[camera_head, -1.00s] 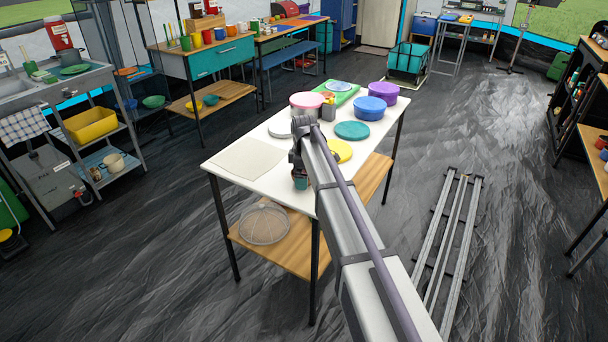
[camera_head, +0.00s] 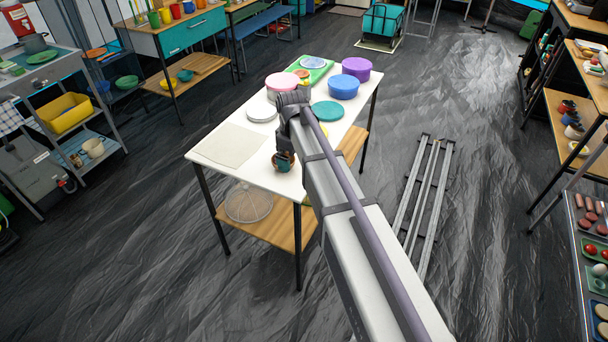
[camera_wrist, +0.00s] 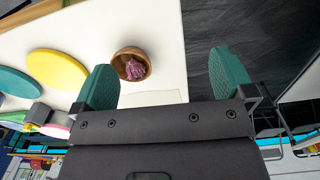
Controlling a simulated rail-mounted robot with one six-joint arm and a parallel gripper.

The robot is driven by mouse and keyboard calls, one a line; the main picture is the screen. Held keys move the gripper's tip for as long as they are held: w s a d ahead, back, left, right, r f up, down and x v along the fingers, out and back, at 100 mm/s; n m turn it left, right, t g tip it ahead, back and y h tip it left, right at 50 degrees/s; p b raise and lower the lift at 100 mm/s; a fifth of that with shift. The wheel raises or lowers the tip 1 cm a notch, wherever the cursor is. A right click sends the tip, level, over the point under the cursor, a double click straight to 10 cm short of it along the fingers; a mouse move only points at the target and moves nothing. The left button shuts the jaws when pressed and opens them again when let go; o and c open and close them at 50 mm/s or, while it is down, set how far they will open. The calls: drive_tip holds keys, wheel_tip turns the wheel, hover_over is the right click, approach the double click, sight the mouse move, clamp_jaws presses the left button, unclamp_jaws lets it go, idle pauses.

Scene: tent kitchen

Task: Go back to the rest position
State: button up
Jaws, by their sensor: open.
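My gripper (camera_head: 284,160) hangs over the front edge of the white table (camera_head: 233,146) at the end of my extended arm. In the wrist view its two green fingertips (camera_wrist: 165,78) are spread wide with nothing between them. A small wooden bowl (camera_wrist: 146,75) holding something pinkish purple stands on the white table there, beside the left fingertip and apart from it as far as I can tell. In the head view the bowl is mostly hidden by my gripper.
The table also carries a purple pot (camera_head: 356,68), a blue pot (camera_head: 343,87), a pink-lidded pot (camera_head: 281,81), a teal disc (camera_head: 327,111) and a green board (camera_head: 318,68). A mesh dome (camera_head: 248,202) sits on its lower shelf. Open floor lies left of the rails (camera_head: 424,190).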

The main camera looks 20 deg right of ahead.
drive_tip(key=s+d+r+m+p, duration=0.1)
drive_tip(key=s+r+m+p, duration=0.2)
drive_tip(key=s+m, duration=0.6)
drive_tip(key=s, duration=1.3)
drive_tip(key=shift+s, duration=0.4)
drive_tip(key=shift+d, duration=0.1)
